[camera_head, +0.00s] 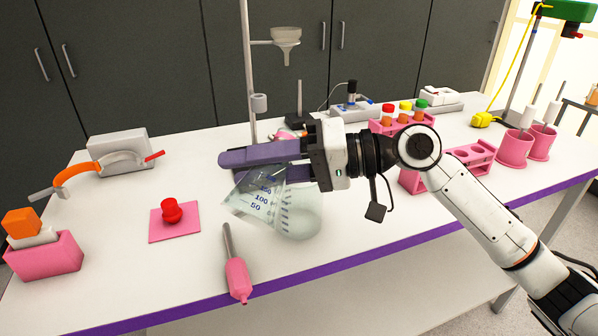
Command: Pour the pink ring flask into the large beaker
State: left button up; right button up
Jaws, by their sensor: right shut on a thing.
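My right gripper (238,160) reaches in from the right above the table, its purple fingers pointing left. It is shut on a clear conical flask (258,200) marked 50, 100 and 150. The flask hangs tilted below the fingers, and its neck and any ring are hidden by them. A clear rounded glass vessel (300,222) with graduation marks, which looks like the large beaker, stands just right of and behind the flask. Their outlines overlap, so I cannot tell whether they touch. Any liquid is hard to make out. My left gripper is not in view.
A red-knobbed object (171,211) sits on a pink mat. A pink-handled tool (237,278) lies near the front edge. A stand with a funnel (286,38) rises behind. Pink racks (471,157) and pink cups (514,149) stand right; a pink box (44,258) is front left.

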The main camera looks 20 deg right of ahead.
jog(key=shift+s+r+m+y, duration=0.1)
jog(key=shift+r+m+y, duration=0.5)
jog(key=shift+r+m, duration=0.3)
dwell(1.6)
jog(key=shift+w+d+r+m+y+p, duration=0.4)
jog(key=shift+w+r+m, duration=0.1)
jog(key=shift+m, duration=0.4)
dwell(0.9)
jog(key=shift+r+m+y+p, duration=0.3)
jog(key=shift+r+m+p, duration=0.15)
jog(key=shift+m, duration=0.15)
dwell(2.2)
jog(key=f+n+t+h+p, duration=0.1)
jog(key=f+n+h, duration=0.1)
jog(key=f+n, duration=0.1)
jog(key=s+a+f+n+t+h+p, duration=0.1)
jog(key=f+n+h, duration=0.2)
jog(key=f+n, duration=0.1)
jog(key=s+a+f+n+t+h+p, duration=0.1)
jog(key=f+n+h, duration=0.2)
jog(key=n, duration=0.2)
jog(key=shift+f+n+p, duration=0.2)
jog(key=shift+n+p, duration=0.1)
jog(key=shift+n, duration=0.1)
